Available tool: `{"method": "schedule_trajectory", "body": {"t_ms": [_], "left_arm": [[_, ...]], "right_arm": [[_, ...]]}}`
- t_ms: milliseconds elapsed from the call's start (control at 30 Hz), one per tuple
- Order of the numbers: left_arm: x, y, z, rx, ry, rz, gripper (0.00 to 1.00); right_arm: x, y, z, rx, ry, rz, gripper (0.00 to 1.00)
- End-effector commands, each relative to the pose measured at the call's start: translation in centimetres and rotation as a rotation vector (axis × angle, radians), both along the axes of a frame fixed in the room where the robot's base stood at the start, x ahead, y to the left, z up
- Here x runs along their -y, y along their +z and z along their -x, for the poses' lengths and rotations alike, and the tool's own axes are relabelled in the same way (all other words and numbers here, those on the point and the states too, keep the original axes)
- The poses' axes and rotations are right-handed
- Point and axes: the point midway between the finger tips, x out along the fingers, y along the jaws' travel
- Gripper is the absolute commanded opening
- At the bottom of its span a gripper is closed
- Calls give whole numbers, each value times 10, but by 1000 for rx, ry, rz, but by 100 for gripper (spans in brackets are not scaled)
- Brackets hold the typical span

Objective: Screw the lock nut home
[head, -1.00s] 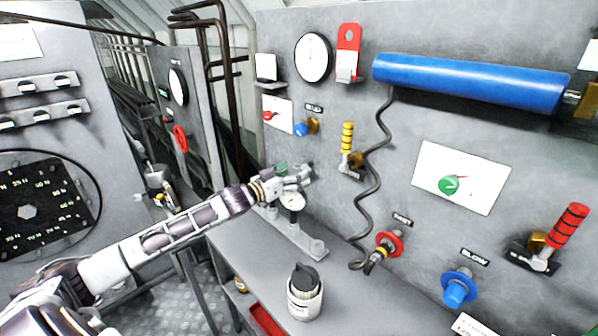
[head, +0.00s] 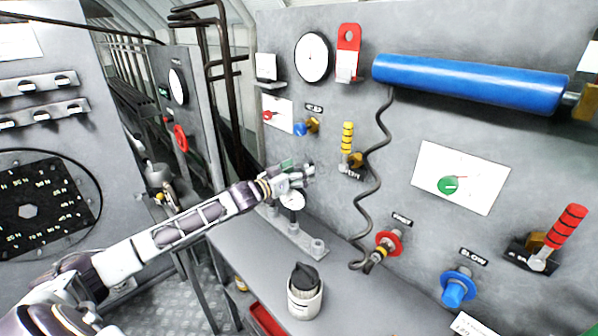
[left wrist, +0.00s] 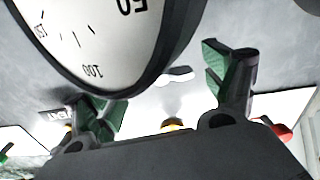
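My left gripper (head: 303,170) reaches over the bench, just above a small white dial gauge (head: 292,200) on a grey stand. A large dial face (left wrist: 98,35), partly cut off, fills the upper left of that view, close to the fingers. The stand (head: 290,236) has short posts along it, one at its near right end. I cannot make out the lock nut in either view; it is too small or hidden. My right gripper is not in view.
The grey wall panel (head: 420,130) behind the bench carries a blue cylinder (head: 470,83), a coiled black hose (head: 372,185), a yellow-handled valve (head: 347,138) and a red-handled valve (head: 568,225).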

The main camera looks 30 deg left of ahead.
Motion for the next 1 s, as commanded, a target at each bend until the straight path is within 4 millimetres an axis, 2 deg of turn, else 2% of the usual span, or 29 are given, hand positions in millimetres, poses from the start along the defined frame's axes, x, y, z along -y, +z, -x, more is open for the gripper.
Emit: {"method": "schedule_trajectory", "body": {"t_ms": [33, 333, 1000], "left_arm": [[0, 0, 0, 0, 0, 0, 76], [0, 0, 0, 0, 0, 0, 38], [0, 1, 0, 45, 0, -127, 38]], "right_arm": [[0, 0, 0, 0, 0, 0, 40], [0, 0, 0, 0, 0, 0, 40], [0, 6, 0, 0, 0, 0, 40]]}}
